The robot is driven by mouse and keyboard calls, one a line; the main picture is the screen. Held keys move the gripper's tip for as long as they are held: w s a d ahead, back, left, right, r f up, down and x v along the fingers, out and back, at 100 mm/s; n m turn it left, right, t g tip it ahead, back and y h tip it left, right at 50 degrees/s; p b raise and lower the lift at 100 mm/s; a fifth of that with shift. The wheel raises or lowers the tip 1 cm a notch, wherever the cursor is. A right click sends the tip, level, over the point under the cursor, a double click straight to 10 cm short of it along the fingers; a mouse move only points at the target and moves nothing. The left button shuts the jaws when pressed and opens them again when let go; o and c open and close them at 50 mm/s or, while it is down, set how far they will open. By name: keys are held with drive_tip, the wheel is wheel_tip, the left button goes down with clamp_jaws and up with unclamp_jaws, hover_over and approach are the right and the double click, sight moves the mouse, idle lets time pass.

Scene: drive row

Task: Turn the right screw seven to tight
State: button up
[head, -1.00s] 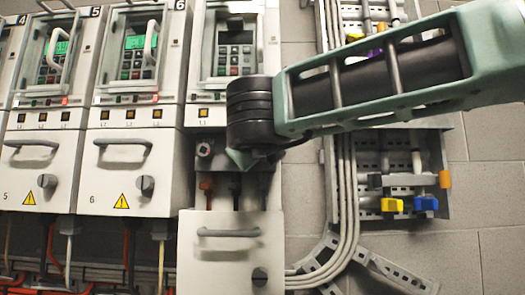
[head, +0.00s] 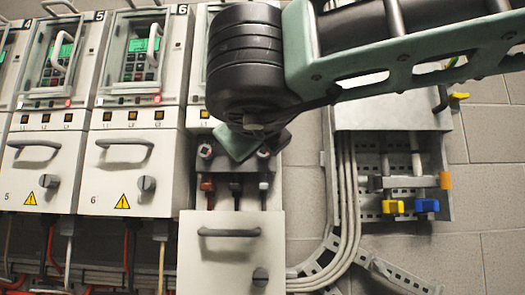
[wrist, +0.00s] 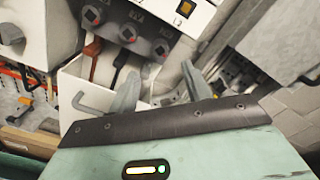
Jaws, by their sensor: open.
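The opened terminal compartment of the rightmost drive has a row of screws in a dark block. In the head view the right screw (head: 264,152) shows just right of my gripper (head: 241,145), and the left screw (head: 205,151) shows on its other side; the middle one is hidden. In the wrist view the right screw (wrist: 161,50) lies between and just beyond the fingertips of my gripper (wrist: 160,68), with the middle screw (wrist: 128,32) and left screw (wrist: 92,13) up to the left. My gripper is open and empty; no finger visibly touches the screw.
The lowered cover (head: 232,250) with its handle hangs below the terminals. Drives 5 and 6 (head: 128,170) stand to the left with closed covers. Grey cables and a metal bracket (head: 392,117) with yellow and blue parts are on the right. My arm hides the drive's upper front.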

drive_tip(key=s, duration=0.7)
drive_tip(key=shift+s+a+b, duration=0.15)
drive_tip(key=shift+s+b, duration=0.25)
drive_tip(key=w+a+f+n+g+y+p, duration=0.3)
drive_tip(key=a+f+n+y, duration=0.45)
drive_tip(key=n, duration=0.95)
wheel_tip(320, 180, down, 9)
drive_tip(key=s+n+g+y+p, duration=0.25)
drive_tip(key=n+g+y, duration=0.2)
drive_tip(key=n, duration=0.35)
drive_tip(key=s+d+f+n+g+h+p, duration=0.2)
drive_tip(key=s+d+f+n+g+h, duration=0.15)
drive_tip(key=f, duration=0.35)
drive_tip(key=s+d+f+n+g+h+p, duration=0.1)
drive_tip(key=s+d+f+n+g+h, duration=0.2)
drive_tip(key=f, duration=0.4)
drive_tip(key=s+d+f+n+g+h+p, duration=0.1)
drive_tip(key=s+d+f+n+g+h, duration=0.1)
drive_tip(key=d, duration=0.5)
drive_tip(key=s+d+f+n+g+h, duration=0.2)
drive_tip(key=s+d+f, duration=0.3)
drive_tip(key=d, duration=0.3)
drive_tip(key=shift+d+f+p, duration=0.2)
drive_tip(key=shift+f+p, duration=0.15)
drive_tip(key=shift+f, duration=0.05)
